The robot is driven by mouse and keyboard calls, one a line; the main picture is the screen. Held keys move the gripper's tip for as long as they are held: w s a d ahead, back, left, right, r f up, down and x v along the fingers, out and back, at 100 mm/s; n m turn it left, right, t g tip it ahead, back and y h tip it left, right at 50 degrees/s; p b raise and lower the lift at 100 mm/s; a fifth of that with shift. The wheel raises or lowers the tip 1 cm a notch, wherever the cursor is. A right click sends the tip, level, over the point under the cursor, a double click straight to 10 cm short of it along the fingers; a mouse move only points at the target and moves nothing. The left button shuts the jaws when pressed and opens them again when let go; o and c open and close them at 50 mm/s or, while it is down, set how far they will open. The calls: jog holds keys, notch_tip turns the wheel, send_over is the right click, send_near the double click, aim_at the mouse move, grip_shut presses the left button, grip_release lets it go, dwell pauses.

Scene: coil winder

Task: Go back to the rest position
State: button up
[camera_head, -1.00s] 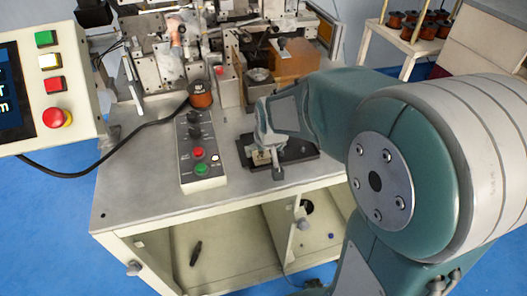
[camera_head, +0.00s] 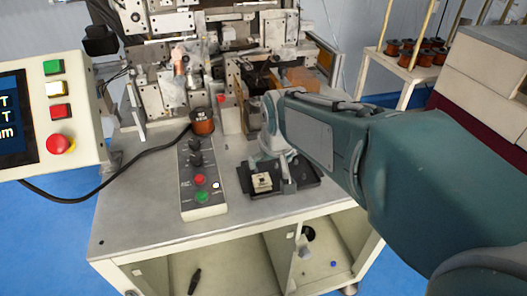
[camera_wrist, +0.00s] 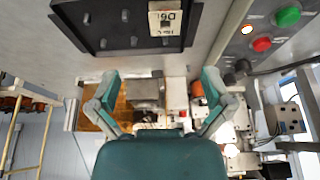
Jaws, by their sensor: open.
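My gripper (camera_head: 278,160) is over the front of the machine bench, just above the black tray (camera_head: 306,190) in the head view. In the wrist view my gripper (camera_wrist: 160,82) has its two fingers spread wide with nothing between them. A small pale block (camera_head: 262,182) sits on the tray, apart from the fingers. In the wrist view the block (camera_wrist: 166,20) shows a printed label on the tray (camera_wrist: 110,30) at the top. My arm reaches in from the right and hides part of the bench behind it.
A control box (camera_head: 199,180) with buttons stands left of the tray. The winding machine (camera_head: 150,75) fills the back. A panel with a red stop button (camera_head: 61,144) is at left. Bare bench (camera_head: 140,200) lies front left.

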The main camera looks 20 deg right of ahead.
jog(key=s+r+t, duration=0.1)
jog(key=s, duration=1.5)
jog(key=shift+s+r, duration=0.15)
jog(key=shift+r, duration=0.15)
